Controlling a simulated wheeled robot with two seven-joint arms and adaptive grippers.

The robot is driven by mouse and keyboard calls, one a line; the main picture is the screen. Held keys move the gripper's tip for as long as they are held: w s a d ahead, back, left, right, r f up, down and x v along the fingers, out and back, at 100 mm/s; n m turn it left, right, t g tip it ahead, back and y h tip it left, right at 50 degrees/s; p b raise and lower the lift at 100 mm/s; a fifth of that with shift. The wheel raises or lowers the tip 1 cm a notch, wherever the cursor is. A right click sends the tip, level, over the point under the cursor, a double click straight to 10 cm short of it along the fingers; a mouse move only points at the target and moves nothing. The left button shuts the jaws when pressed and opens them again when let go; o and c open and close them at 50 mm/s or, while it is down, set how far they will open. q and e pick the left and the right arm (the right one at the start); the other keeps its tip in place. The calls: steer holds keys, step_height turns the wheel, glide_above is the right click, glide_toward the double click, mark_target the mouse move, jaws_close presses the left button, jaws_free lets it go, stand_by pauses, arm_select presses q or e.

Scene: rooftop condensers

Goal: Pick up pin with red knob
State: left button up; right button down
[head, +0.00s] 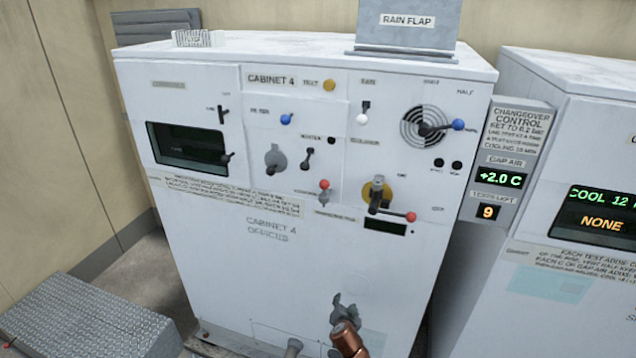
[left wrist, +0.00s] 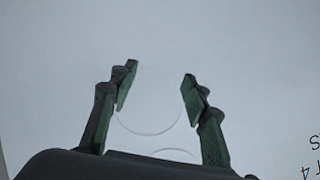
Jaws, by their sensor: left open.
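Two red knobs show on the white cabinet's front in the head view. One red knob (head: 324,184) sits on a short stem near the middle. The other red knob (head: 411,216) ends a bar by a yellow disc (head: 378,193) to the right. I cannot tell for sure which is the pin. My left gripper (head: 343,302) is low in front of the cabinet, below both knobs and apart from them. In the left wrist view the gripper (left wrist: 158,85) is open, with nothing between its fingers and a plain pale panel beyond. My right gripper is not seen.
The white cabinet (head: 250,270) also bears blue knobs (head: 457,125), a grey dial (head: 275,158), small levers and a round fan grille (head: 425,127). A second cabinet (head: 570,120) stands to the right. A grey ribbed step (head: 90,318) lies at lower left.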

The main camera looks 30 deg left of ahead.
mark_target(325, 187)
arm_select(q)
step_height(325, 187, up, 30)
steer(key=w+a+n+t+y+p, duration=0.2)
steer(key=a+n+y, duration=0.1)
steer(key=n+y, duration=0.1)
steer(key=s+a+r+n+y, duration=0.1)
steer(key=s+r+n+y, duration=0.15)
steer(key=r, duration=0.55)
steer(key=s+a+r+n+y, duration=0.2)
steer(key=s+r, duration=0.1)
steer(key=r, duration=0.6)
steer(key=p+x, duration=0.1)
steer(key=x, duration=0.1)
steer(key=p+x, duration=0.1)
steer(key=x, duration=0.1)
steer(key=p+x, duration=0.1)
steer(key=x, duration=0.2)
steer(key=shift+s+a+r, duration=0.15)
steer(key=shift+r, duration=0.2)
steer(key=shift+a+f, duration=0.1)
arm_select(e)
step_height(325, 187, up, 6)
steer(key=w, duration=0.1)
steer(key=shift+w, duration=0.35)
arm_select(q)
steer(key=shift+c, duration=0.5)
jaws_close()
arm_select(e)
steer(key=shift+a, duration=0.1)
